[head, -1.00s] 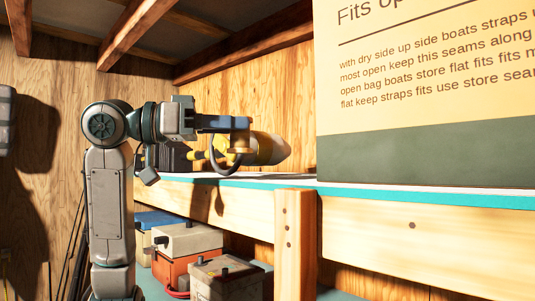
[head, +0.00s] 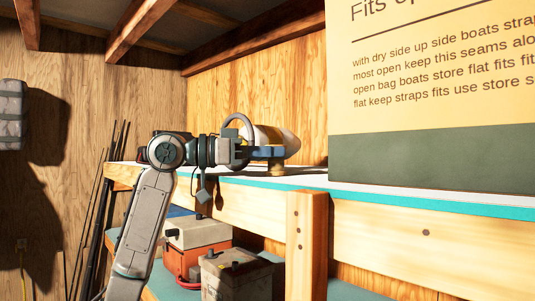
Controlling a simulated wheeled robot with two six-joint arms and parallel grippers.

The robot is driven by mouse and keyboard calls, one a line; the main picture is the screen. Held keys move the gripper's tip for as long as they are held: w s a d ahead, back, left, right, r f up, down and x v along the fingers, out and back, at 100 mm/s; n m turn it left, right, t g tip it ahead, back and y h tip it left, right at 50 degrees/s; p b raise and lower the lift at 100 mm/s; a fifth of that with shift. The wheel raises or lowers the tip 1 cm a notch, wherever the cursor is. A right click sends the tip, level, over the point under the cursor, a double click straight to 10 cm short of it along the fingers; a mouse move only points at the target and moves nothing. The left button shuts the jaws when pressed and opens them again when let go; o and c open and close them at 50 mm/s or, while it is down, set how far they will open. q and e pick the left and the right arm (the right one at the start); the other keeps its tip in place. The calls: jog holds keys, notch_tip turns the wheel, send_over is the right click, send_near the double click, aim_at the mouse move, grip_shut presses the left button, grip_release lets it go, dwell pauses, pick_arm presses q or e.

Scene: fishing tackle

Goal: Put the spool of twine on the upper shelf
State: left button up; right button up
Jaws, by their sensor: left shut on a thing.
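My left gripper (head: 270,153), with blue fingers, reaches in above the upper shelf (head: 312,181), which has a pale top and a teal front edge. It is shut on a small tan piece, apparently the spool of twine (head: 277,169), mostly hidden by the fingers. The spool's lower part shows just under the fingers, at the level of the shelf top. I cannot tell whether it touches the shelf. My right gripper is not in view.
A rounded pale float (head: 284,138) lies behind the gripper on the shelf. A large printed box or board (head: 430,158) stands to the right. A cream-and-orange box (head: 196,233) and a grey battery-like box (head: 237,275) sit below. Rods (head: 98,210) lean at left.

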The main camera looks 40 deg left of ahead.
pick_arm(q)
jog(key=shift+w+d, duration=0.1)
jog(key=shift+d, duration=0.05)
jog(key=shift+f, duration=0.2)
jog(key=o, duration=1)
jog(key=shift+r, duration=0.1)
jog(key=shift+r, duration=0.25)
jog(key=shift+s+a+f+b, duration=0.2)
jog(key=shift+s+a+b, duration=0.25)
jog(key=shift+s+b, duration=0.1)
jog(key=shift+s+a+f+b, duration=0.2)
jog(key=shift+s+a+b, duration=0.2)
jog(key=shift+s+b, duration=0.15)
jog(key=b+v, duration=0.3)
jog(key=v, duration=0.6)
jog(key=shift+s+r, duration=0.15)
jog(key=shift+r, duration=0.15)
